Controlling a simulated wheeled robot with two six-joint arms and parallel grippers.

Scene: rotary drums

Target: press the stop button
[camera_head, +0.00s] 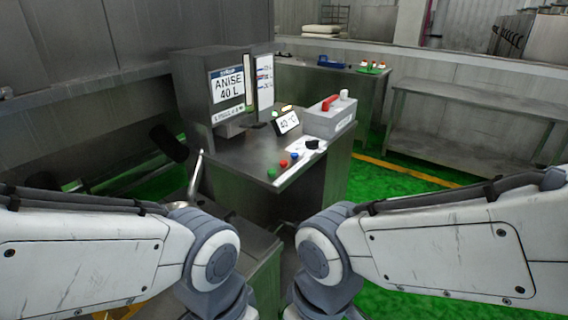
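A small red button (283,163) sits on the front edge of the grey metal console top, between a green button (272,173) and a blue button (294,156). Which one is marked stop cannot be read here. A black knob or lever (313,145) is beside them on a white label. My two arms come in from the left and right and bend down at the bottom middle, below and in front of the console. Both grippers are outside the view, so their state is hidden. Nothing of mine visibly touches the buttons.
The console (245,150) carries a dark cabinet with a sign reading ANISE 40 L (228,90), a small display (287,122) and a grey box with a red handle (328,118). Metal tables (470,110) stand behind. Green floor (395,185) lies open to the right.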

